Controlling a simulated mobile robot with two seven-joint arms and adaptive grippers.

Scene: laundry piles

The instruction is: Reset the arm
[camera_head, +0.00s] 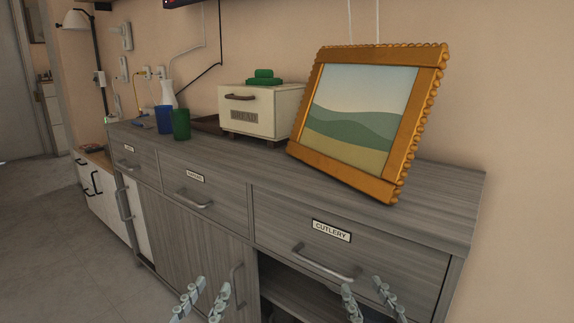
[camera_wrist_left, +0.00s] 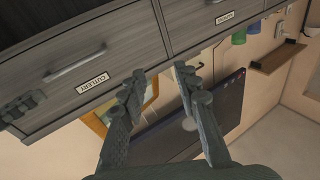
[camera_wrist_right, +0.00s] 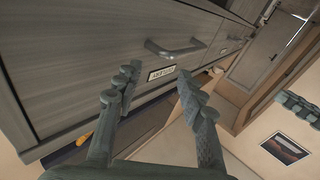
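My left gripper (camera_head: 205,293) is at the bottom of the head view, in front of the grey sideboard (camera_head: 424,193). Its fingers are apart with nothing between them, as the left wrist view also shows (camera_wrist_left: 158,76). My right gripper (camera_head: 365,291) is to its right, in front of and below the handle of the cutlery drawer (camera_head: 278,225). Its fingers are also apart and empty in the right wrist view (camera_wrist_right: 152,84). Neither gripper is seen to touch the sideboard.
A gold-framed picture (camera_head: 359,110), a bread box (camera_head: 254,112) with a green item (camera_head: 264,77) on its lid, a green cup (camera_head: 181,125), a blue cup (camera_head: 164,119) and a white vase (camera_head: 168,92) stand on the sideboard. Floor (camera_head: 70,236) at left is free.

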